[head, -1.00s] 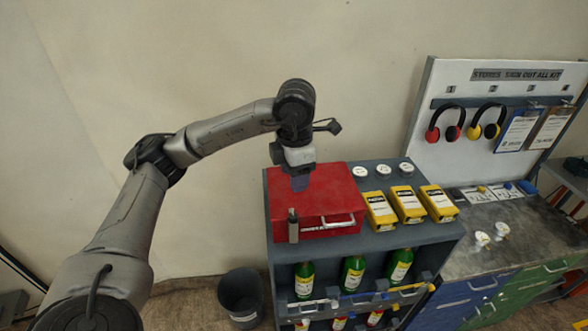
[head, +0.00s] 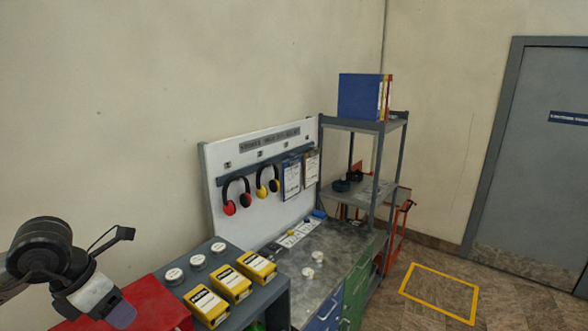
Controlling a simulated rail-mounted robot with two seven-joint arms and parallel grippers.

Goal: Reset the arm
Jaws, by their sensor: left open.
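My left arm comes in at the lower left of the head view, and its wrist and left gripper (head: 118,312) hang above the red case (head: 150,302). The gripper is open and seems to hold nothing; its fingertips are hard to make out. The red case lies on the grey cabinet top and is cut off by the bottom edge of the picture. My right arm and gripper are out of the picture.
Yellow boxes (head: 230,283) and white round lids (head: 198,262) stand beside the case. A workbench (head: 335,245) with a board of earmuffs (head: 230,196) is to the right, then a shelf rack (head: 368,126) with blue binders (head: 359,97). A yellow floor square (head: 440,292) is empty.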

